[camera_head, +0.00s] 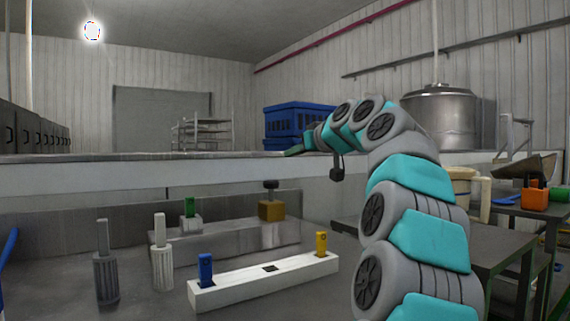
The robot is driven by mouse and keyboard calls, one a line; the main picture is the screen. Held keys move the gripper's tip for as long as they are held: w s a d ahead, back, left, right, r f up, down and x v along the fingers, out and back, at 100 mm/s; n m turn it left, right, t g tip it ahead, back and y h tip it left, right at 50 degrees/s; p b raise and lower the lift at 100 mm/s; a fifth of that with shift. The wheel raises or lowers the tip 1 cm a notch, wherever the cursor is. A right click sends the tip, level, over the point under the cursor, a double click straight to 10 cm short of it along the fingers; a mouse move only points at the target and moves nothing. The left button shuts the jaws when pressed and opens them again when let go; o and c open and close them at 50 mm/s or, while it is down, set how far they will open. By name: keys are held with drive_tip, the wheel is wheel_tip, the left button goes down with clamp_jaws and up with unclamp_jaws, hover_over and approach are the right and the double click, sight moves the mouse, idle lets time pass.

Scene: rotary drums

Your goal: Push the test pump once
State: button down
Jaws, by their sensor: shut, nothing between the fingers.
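Several upright devices stand on the grey bench, and I cannot tell for sure which one is the test pump. A brown block with a dark knob on top (271,210) stands at the back. A ribbed dark grey cylinder with a rod (106,275) and a white one with a rod (162,265) stand at the left. A grey block with a green top piece (190,220) is behind them. My gripper (293,151) is shut and empty. It points left, in the picture above the brown block and apart from it.
A white bar (240,285) with a blue lever (205,268) and a yellow lever (321,243) lies in front. A blue crate (298,120) shows behind my gripper. A side table (500,250) with orange boxes is at the right.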

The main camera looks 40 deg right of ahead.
drive_tip(key=p, duration=0.3)
hover_over(271, 191)
drive_tip(key=s, duration=0.2)
wheel_tip(271, 191, down, 2)
drive_tip(key=f+b, duration=0.1)
drive_tip(key=f, duration=0.1)
drive_tip(key=f+b, duration=0.1)
drive_tip(key=shift+d+f+b, duration=0.2)
drive_tip(key=shift+f+b, duration=0.15)
drive_tip(key=shift+b, duration=0.05)
drive_tip(key=shift+s+f, duration=0.1)
drive_tip(key=shift+f, duration=0.25)
